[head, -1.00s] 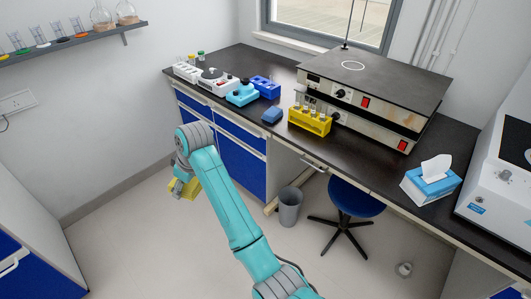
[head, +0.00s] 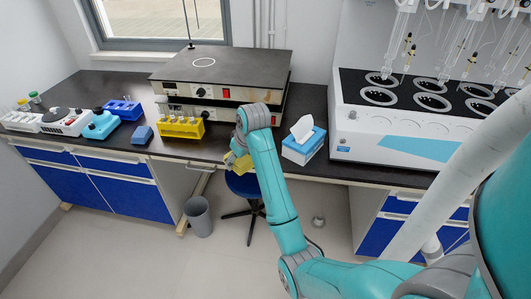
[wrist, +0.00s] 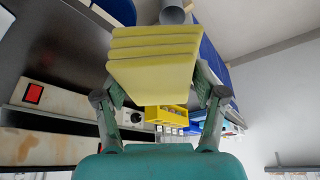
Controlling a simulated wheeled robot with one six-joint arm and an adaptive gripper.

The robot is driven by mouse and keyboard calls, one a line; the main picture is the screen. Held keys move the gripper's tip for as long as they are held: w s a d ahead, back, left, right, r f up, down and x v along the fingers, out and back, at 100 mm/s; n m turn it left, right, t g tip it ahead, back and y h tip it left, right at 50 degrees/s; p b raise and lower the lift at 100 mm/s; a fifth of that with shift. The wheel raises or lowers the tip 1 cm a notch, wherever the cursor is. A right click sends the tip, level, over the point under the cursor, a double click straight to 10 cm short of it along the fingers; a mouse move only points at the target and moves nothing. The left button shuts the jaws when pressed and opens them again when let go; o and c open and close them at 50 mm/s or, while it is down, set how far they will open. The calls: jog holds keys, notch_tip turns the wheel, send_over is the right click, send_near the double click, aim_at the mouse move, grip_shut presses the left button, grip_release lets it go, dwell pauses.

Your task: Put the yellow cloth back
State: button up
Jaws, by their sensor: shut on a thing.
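The yellow cloth (wrist: 155,60) is a folded stack of several layers, held between the two fingers of my gripper (wrist: 158,95) in the wrist view. In the head view my gripper (head: 236,153) is in front of the bench edge, above the blue stool. The cloth (head: 239,165) shows there only in part, behind my wrist. A blue folded item (head: 142,134), perhaps a cloth, lies on the dark bench top (head: 220,148), left of the yellow tube rack.
A yellow tube rack (head: 180,128), a blue tissue box (head: 304,148) and a flat heating unit (head: 220,72) stand on the bench. A large white distiller (head: 385,142) is at right. A stool (head: 244,186) and grey bin (head: 198,216) stand below.

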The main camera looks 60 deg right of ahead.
jog(key=s+d+m, duration=0.2)
jog(key=s+d, duration=0.3)
jog(key=shift+h, duration=0.4)
jog(key=w+d+f, duration=0.1)
jog(key=d, duration=0.2)
jog(key=w+d+f, duration=0.1)
jog(key=d+f, duration=0.1)
jog(key=d, duration=0.1)
jog(key=w+d+f, duration=0.1)
jog(key=d+f, duration=0.1)
jog(key=d, duration=0.1)
jog(key=shift+w+d, duration=0.1)
jog(key=shift+w, duration=0.15)
jog(key=shift+w+d+f, duration=0.4)
jog(key=shift+d+f, duration=0.35)
jog(key=shift+d, duration=0.15)
jog(key=shift+w+d+f, duration=0.35)
jog(key=shift+d+f, duration=0.35)
jog(key=shift+d, duration=0.15)
jog(key=shift+f, duration=0.1)
jog(key=o, duration=1.1)
